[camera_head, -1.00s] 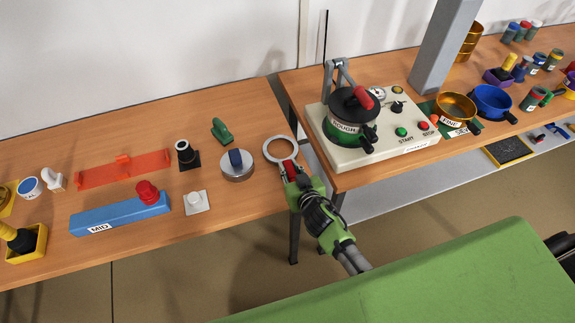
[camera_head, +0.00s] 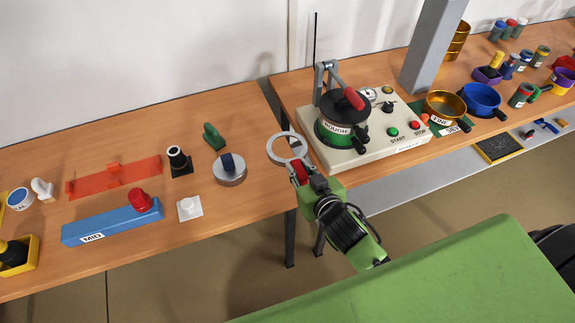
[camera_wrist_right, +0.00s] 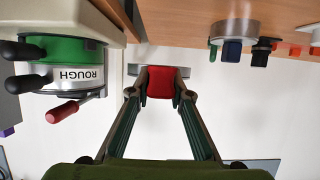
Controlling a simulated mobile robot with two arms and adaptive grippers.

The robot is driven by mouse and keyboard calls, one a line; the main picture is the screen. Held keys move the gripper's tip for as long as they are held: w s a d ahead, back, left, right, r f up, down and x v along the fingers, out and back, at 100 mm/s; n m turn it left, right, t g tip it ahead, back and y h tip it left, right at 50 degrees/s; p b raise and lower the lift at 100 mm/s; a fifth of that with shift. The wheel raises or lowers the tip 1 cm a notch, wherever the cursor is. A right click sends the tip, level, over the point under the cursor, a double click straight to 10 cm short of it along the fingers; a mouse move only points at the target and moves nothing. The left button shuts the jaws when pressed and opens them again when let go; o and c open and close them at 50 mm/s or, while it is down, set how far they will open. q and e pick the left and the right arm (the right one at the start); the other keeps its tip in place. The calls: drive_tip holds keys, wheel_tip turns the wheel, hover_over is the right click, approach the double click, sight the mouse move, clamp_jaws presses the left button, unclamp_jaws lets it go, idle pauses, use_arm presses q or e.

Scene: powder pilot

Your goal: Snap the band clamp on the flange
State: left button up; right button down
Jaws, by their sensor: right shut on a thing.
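My right gripper (camera_head: 303,181) is shut on the red handle of the band clamp, a pale grey ring (camera_head: 271,151) held out in front of it. In the right wrist view my fingers (camera_wrist_right: 172,100) close on the red handle (camera_wrist_right: 171,78); the grey ring (camera_wrist_right: 182,71) shows nearly edge-on behind it. The ring is over the gap between the two benches, just left of the ROUGH unit and apart from it. A black flanged pipe piece (camera_head: 178,161) with a pale top stands on the left bench. Which part is the flange, I cannot tell for sure. My left gripper is not in view.
The ROUGH pot (camera_head: 334,127) with black and red handles sits on a cream control base (camera_head: 400,150). A metal disc with a blue tab (camera_head: 230,172), a green handled piece (camera_head: 213,136) and a blue MID bar (camera_head: 112,219) lie on the left bench. A grey post (camera_head: 432,50) rises behind.

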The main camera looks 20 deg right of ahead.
drive_tip(key=s+d+r, duration=0.1)
drive_tip(key=s+r, duration=0.2)
drive_tip(key=s, duration=0.3)
drive_tip(key=shift+d, duration=0.4)
drive_tip(key=shift+a, duration=0.1)
